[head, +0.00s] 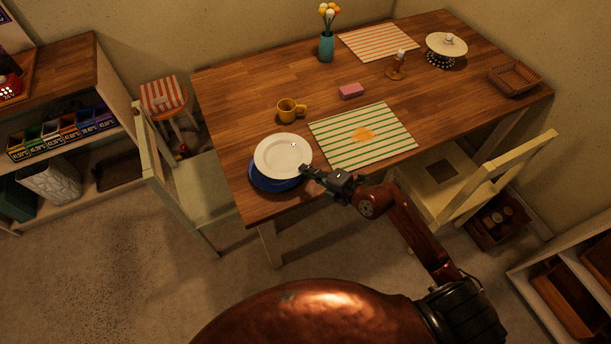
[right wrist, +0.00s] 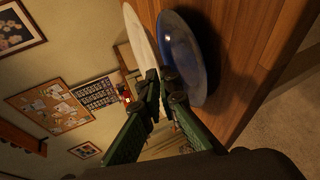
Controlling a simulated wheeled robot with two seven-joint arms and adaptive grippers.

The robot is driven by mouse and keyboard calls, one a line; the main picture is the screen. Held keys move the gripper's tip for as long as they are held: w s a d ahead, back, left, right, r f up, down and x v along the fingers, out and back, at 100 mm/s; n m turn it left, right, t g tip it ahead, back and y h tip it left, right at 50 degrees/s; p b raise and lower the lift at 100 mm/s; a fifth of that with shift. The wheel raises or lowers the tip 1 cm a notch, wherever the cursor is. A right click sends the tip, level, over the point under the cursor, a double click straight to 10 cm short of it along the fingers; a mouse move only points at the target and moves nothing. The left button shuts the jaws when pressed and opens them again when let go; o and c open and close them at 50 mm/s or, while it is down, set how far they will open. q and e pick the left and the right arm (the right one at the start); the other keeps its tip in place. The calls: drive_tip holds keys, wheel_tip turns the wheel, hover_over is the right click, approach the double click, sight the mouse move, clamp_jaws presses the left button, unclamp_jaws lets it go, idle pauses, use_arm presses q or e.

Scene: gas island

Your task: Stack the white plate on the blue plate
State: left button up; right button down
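The white plate (head: 283,154) is over the blue plate (head: 268,183) at the table's near left corner. The blue plate shows only along its left and lower edge in the head view. In the right wrist view the white plate (right wrist: 139,36) stands apart from the blue plate (right wrist: 184,58), with a gap between them. My right gripper (head: 306,171) is at the white plate's right rim. In the right wrist view its fingertips (right wrist: 160,78) are close together on that rim, holding the plate above the blue one. My left gripper is not in view.
A yellow mug (head: 287,110) stands just behind the plates, and a striped placemat (head: 350,147) lies to their right. A pink block (head: 351,91) lies further back. Chairs stand at the table's left (head: 190,190) and front right (head: 440,180). Bare wood is left of the mug.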

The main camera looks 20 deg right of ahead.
drive_tip(key=f+b, duration=0.1)
drive_tip(key=f, duration=0.2)
drive_tip(key=shift+w+d+f+b, duration=0.1)
drive_tip(key=shift+w+f+b, duration=0.25)
drive_tip(key=shift+w+b, duration=0.05)
drive_tip(key=shift+f, duration=0.1)
drive_tip(key=shift+f, duration=0.4)
drive_tip(key=c, duration=2.2)
unclamp_jaws()
drive_tip(key=shift+o, duration=0.2)
drive_tip(key=shift+r, duration=0.25)
drive_tip(key=shift+s+d+r, duration=0.1)
drive_tip(key=shift+s+r, duration=0.15)
drive_tip(key=shift+s, duration=0.05)
drive_tip(key=p+v, duration=0.2)
drive_tip(key=v, duration=0.9)
drive_tip(key=shift+s, duration=0.15)
